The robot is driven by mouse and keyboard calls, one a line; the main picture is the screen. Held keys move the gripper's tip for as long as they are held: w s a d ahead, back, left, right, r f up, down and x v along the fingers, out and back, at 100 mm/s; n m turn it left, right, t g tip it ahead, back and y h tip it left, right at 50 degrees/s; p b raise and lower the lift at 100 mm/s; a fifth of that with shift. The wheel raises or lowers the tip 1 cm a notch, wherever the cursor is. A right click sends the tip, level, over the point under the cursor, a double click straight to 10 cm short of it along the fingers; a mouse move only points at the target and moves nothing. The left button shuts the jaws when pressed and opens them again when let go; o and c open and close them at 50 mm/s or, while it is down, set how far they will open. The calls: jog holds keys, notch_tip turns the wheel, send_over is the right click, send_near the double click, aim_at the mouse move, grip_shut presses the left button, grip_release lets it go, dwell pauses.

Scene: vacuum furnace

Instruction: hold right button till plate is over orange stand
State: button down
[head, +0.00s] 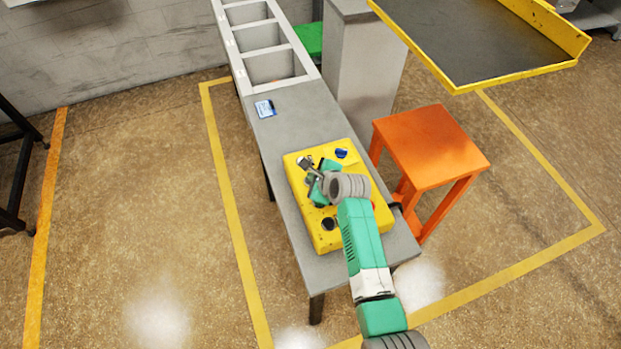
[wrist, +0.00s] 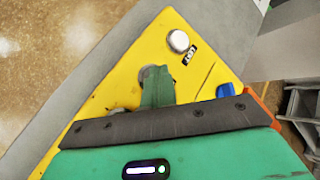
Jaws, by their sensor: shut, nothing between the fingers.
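The plate (head: 470,50) is a dark grey slab with a yellow rim at the upper right of the head view. The orange stand (head: 428,145) is below it in the picture, with its whole top showing, so the plate does not look to be over it. The yellow control box (head: 328,238) lies on the grey table. My gripper (head: 316,176) is shut over the box. In the wrist view, the green fingertips (wrist: 157,88) are at a round grey button (wrist: 146,74) and partly hide it; I cannot tell whether it is pressed. A silver button (wrist: 178,40) with an unreadable small label is beside it.
A blue knob (head: 341,153) is on the box's far edge. The grey table (head: 290,122) carries a small blue-white card (head: 265,108) and a white-framed rack (head: 269,50). A grey pillar (head: 366,70) stands behind the table. Yellow floor lines surround the area.

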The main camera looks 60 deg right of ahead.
dwell(0.8)
jog(key=shift+r+p, duration=0.8)
jog(key=shift+p, duration=0.15)
notch_tip(320, 180, up, 5)
jog(key=p, duration=0.5)
jog(key=shift+r, duration=0.1)
dwell(0.4)
